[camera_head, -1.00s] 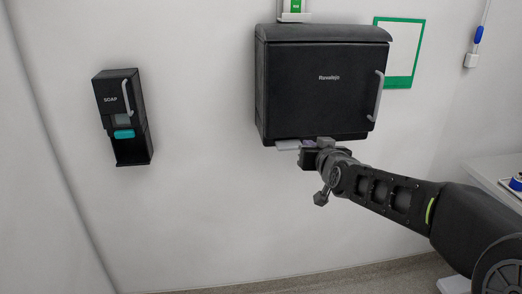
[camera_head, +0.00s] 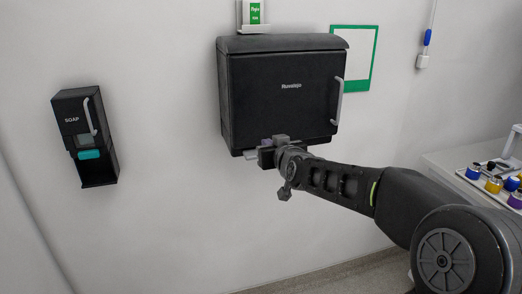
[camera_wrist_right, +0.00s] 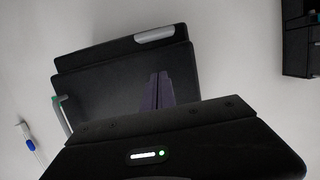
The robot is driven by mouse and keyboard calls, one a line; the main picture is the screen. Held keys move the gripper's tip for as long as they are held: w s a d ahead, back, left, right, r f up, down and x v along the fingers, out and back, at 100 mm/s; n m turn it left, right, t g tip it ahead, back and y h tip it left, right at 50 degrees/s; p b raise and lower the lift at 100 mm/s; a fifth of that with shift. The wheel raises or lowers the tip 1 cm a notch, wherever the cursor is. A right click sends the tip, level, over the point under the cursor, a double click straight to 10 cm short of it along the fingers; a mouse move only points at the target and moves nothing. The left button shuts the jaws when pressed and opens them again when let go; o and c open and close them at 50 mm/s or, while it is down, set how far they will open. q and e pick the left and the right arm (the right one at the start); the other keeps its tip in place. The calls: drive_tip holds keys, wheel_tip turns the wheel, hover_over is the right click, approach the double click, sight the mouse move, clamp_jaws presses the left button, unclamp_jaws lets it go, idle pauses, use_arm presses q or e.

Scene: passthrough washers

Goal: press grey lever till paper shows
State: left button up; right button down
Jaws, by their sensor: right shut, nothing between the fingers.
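A black wall dispenser (camera_head: 280,95) has a pale grey lever (camera_head: 250,156) at its underside, mostly hidden behind my right gripper in the head view. In the right wrist view, which is turned upside down, the dispenser (camera_wrist_right: 105,88) shows the grey lever (camera_wrist_right: 154,34) at its upper edge. My right gripper (camera_head: 266,146) is at the dispenser's lower front edge, in front of the lever. Its purplish fingers (camera_wrist_right: 158,80) are shut and empty, pointing toward the dispenser's front. I cannot tell whether they touch the lever. My left gripper is not in view.
A black soap dispenser (camera_head: 86,138) hangs on the wall at left. A grey handle (camera_head: 338,100) stands out on the dispenser's right side. A green-framed sheet (camera_head: 360,60) is behind it. A counter with coloured-capped items (camera_head: 493,185) is at right. The wall below is clear.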

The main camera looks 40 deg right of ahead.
sight(258, 136)
drive_tip(key=p+x, duration=0.2)
drive_tip(key=x, duration=0.5)
drive_tip(key=shift+r, duration=0.1)
wheel_tip(258, 136, down, 4)
drive_tip(key=shift+f+p, duration=0.15)
drive_tip(key=shift+p, duration=0.3)
wheel_tip(258, 136, down, 2)
drive_tip(key=b, duration=0.3)
drive_tip(key=shift+f+b, duration=0.15)
drive_tip(key=shift+b, duration=0.15)
